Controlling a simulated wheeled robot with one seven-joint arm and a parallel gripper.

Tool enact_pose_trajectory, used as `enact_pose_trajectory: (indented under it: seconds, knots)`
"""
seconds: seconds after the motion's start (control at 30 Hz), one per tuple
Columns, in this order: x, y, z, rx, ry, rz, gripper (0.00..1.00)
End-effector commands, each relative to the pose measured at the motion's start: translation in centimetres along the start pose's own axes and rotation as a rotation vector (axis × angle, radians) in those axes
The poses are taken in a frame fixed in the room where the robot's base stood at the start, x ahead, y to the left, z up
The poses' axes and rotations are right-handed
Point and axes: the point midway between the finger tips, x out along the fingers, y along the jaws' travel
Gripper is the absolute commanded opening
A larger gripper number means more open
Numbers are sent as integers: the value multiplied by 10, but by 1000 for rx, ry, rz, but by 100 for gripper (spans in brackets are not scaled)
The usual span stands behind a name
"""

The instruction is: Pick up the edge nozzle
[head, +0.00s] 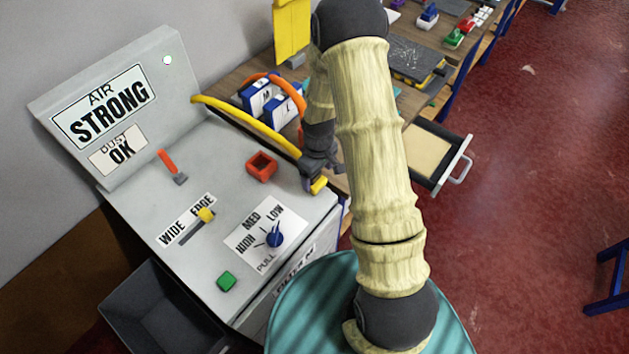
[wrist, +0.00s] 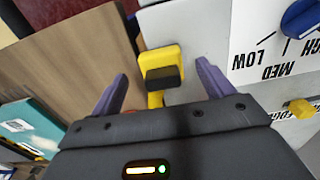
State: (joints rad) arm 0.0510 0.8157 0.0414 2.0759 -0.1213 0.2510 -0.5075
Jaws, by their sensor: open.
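The edge nozzle, a yellow piece with a dark block on it, sits at the right edge of the grey machine top in the head view (head: 319,185). In the wrist view it shows between my fingers (wrist: 158,58). My gripper (wrist: 162,72) is open, with one purple finger on each side of the nozzle and a visible gap on both sides. In the head view my gripper (head: 318,168) is just above the nozzle and partly hides it. I cannot tell how far down the fingers reach.
A yellow hose (head: 245,118) runs from the machine's back panel towards the nozzle. A red square holder (head: 261,166), a blue knob (head: 275,237) and a yellow slider (head: 206,215) are on the machine top. An open drawer (head: 433,158) sticks out at the right.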

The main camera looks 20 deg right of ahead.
Motion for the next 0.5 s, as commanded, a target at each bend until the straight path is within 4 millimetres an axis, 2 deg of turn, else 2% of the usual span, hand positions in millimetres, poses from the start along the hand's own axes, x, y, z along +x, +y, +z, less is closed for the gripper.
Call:
enact_pose_trajectory:
  seconds: [0.33,0.5]
  knots:
    - [36,-2,-9,0,-3,-2,80]
    - [44,-2,-9,-1,-1,-1,80]
